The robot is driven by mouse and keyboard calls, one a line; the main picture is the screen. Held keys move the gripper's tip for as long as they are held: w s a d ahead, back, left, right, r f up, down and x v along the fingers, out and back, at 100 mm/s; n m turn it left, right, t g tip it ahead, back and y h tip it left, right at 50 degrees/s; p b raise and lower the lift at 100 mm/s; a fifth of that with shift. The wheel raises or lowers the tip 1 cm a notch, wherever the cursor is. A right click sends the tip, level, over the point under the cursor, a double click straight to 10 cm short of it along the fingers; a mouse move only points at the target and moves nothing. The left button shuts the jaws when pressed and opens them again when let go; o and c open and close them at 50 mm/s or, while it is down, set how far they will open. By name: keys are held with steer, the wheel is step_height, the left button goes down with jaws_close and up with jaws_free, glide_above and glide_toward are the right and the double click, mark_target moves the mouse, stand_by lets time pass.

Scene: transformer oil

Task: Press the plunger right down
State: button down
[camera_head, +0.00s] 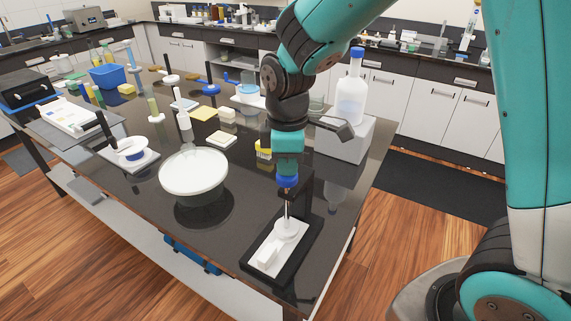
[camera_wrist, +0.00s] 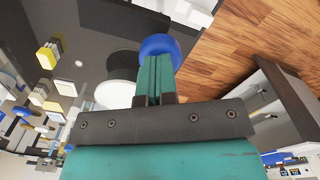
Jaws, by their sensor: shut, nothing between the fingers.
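The plunger has a round blue knob (camera_head: 288,181) on top and a thin pale rod (camera_head: 287,210) running down to a white round piece (camera_head: 286,229) on the base. A black stand (camera_head: 306,222) holds it upright at the table's front right corner. My gripper (camera_head: 289,170) points down directly over the knob, fingers together and empty. The fingertips look to be at or against the knob's top; actual contact cannot be told. In the wrist view the shut teal fingers (camera_wrist: 156,66) end over the blue knob (camera_wrist: 161,46), hiding part of it.
A white box (camera_head: 345,139) with a blue-capped bottle (camera_head: 351,95) stands behind, to the right. Small bottles, sponges and a blue bin (camera_head: 108,77) crowd the table's far left. The dark tabletop (camera_head: 205,240) in front of the bowl is clear.

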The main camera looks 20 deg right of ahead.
steer(key=shift+f, duration=0.3)
steer(key=shift+r+p, duration=1.05)
steer(key=shift+r, duration=0.35)
steer(key=shift+r+p, duration=0.95)
step_height(320, 180, up, 7)
steer(key=p, duration=0.6)
